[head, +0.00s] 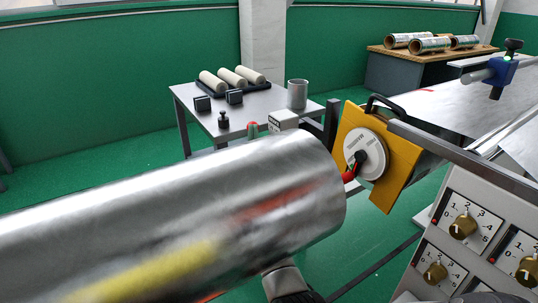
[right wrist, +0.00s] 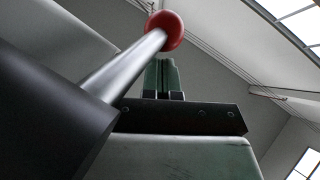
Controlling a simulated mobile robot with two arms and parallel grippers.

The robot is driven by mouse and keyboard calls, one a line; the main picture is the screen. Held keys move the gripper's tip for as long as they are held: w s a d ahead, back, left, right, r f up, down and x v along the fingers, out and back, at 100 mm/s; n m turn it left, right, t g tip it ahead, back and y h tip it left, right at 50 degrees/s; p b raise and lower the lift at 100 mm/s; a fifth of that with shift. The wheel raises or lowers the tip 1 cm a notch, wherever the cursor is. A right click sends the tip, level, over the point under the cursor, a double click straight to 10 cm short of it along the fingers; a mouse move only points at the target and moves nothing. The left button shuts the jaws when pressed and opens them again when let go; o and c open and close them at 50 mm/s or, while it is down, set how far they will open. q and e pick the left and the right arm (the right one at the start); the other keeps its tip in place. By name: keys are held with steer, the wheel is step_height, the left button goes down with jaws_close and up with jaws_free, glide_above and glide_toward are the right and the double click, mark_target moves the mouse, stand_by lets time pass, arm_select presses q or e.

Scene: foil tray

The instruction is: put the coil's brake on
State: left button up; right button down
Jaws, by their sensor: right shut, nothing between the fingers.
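A large shiny foil coil (head: 190,215) fills the front left of the head view, with blurred red and yellow reflections on it. In the right wrist view a bare metal lever rod (right wrist: 128,65) rises at a slant from a dark round hub (right wrist: 50,130) and ends in a red ball knob (right wrist: 165,30). My right gripper (right wrist: 164,62) is shut and empty, its greenish fingers pointing at the knob from below. In the head view the red knob (head: 253,126) and my right gripper (head: 262,128) show just above the coil's edge, mostly hidden.
A yellow plate (head: 390,170) with a white dial (head: 366,152) and a red-tipped handle stands right of the coil. A grey control panel (head: 470,205) is at front right. Behind, a table (head: 190,118) holds rollers and a cup (head: 297,94).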

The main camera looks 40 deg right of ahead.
arm_select(q)
steer(key=shift+w+r, duration=0.1)
steer(key=shift+r, duration=0.1)
arm_select(e)
steer(key=shift+f, duration=0.15)
arm_select(q)
steer(key=shift+w+r, duration=0.25)
steer(key=shift+r, duration=0.35)
arm_select(e)
steer(key=v, duration=1)
steer(key=shift+s+f, duration=0.2)
steer(key=shift+a, duration=0.2)
